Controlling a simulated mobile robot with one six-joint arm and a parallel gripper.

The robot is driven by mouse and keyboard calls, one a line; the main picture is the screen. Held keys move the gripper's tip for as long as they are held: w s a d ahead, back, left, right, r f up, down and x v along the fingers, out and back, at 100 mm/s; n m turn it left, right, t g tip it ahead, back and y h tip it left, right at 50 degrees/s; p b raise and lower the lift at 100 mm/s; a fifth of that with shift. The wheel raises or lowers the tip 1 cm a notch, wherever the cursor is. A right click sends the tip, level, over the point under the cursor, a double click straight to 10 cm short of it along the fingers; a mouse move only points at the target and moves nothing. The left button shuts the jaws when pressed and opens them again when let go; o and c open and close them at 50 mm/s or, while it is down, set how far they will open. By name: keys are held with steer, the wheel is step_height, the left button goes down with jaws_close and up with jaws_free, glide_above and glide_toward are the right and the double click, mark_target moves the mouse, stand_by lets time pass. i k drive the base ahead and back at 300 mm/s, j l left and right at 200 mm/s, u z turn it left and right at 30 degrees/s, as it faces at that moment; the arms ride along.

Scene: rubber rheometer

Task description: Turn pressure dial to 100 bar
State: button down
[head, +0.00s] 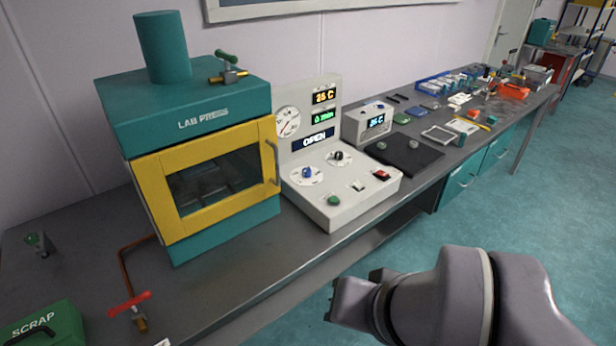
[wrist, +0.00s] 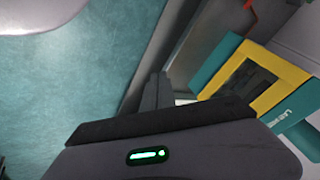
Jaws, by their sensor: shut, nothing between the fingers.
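A white control console (head: 365,195) stands on the bench beside the lab press. Its sloped top carries a blue knob (head: 307,173) and a black knob (head: 338,157), each on a round white scale. The scale marks are too small to read, and I cannot tell which knob is the pressure dial. A round gauge (head: 288,121) with a red needle sits on the upright panel. My gripper (head: 338,302) is shut and empty in front of the bench, well apart from the console. It also shows in the wrist view (wrist: 158,82); the knobs are not visible there.
The teal and yellow lab press (head: 165,215) has its door closed; it also shows in the wrist view (wrist: 265,85). A red-handled valve (head: 130,304) and a green scrap bin (head: 40,326) are at the lower left. Small items crowd the bench's far end. The floor before the bench is clear.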

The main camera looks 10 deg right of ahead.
mark_target(307, 173)
steer(key=i+j+z, duration=0.1)
steer(key=i, duration=0.5)
steer(key=i+j, duration=0.2)
steer(key=i, duration=0.35)
steer(key=z, duration=0.05)
